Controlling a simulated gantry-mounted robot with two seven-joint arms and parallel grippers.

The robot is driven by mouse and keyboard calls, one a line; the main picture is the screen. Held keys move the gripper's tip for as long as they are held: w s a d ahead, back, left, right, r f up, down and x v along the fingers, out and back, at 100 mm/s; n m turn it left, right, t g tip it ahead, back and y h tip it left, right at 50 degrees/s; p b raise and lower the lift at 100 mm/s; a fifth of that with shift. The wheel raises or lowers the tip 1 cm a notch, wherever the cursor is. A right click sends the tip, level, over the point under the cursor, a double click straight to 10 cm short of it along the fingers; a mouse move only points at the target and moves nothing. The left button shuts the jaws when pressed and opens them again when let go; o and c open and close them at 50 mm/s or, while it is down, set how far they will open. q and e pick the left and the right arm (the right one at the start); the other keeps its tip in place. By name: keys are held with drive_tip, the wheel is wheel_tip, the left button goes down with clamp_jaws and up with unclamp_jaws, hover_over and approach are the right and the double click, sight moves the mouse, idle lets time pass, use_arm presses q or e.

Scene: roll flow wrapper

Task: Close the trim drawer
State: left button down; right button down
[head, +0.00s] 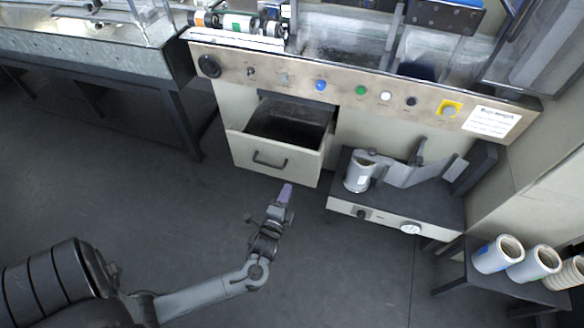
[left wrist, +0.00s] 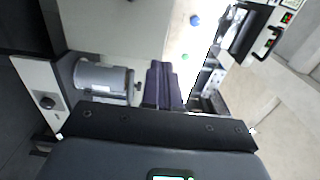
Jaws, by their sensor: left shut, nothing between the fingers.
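The trim drawer (head: 275,158) is pulled out from the cream cabinet below the control panel in the head view. Its front has a dark bar handle (head: 269,162), and its inside looks dark and empty. My left gripper (head: 286,192) is in front of and below the drawer's front, near its right side. Its purple fingers are shut with nothing between them and appear apart from the drawer. The fingers also show in the left wrist view (left wrist: 162,85). I do not make out the drawer there. My right gripper is in neither view.
A low unit (head: 393,210) with a gauge and a roll (head: 359,175) stands right of the drawer. A side table (head: 505,287) with several rolls is at the lower right. A metal bench (head: 85,57) stands at the left. The floor before the drawer is clear.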

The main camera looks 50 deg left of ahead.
use_arm(q)
drive_tip(key=b, duration=0.6)
approach(300, 154)
drive_tip(key=x, duration=0.5)
drive_tip(key=shift+d+f, duration=0.1)
drive_tip(key=shift+f, duration=0.1)
drive_tip(key=shift+b+x, duration=0.65)
drive_tip(key=shift+x, duration=0.25)
drive_tip(key=shift+w+r, duration=0.15)
drive_tip(key=shift+r, duration=0.05)
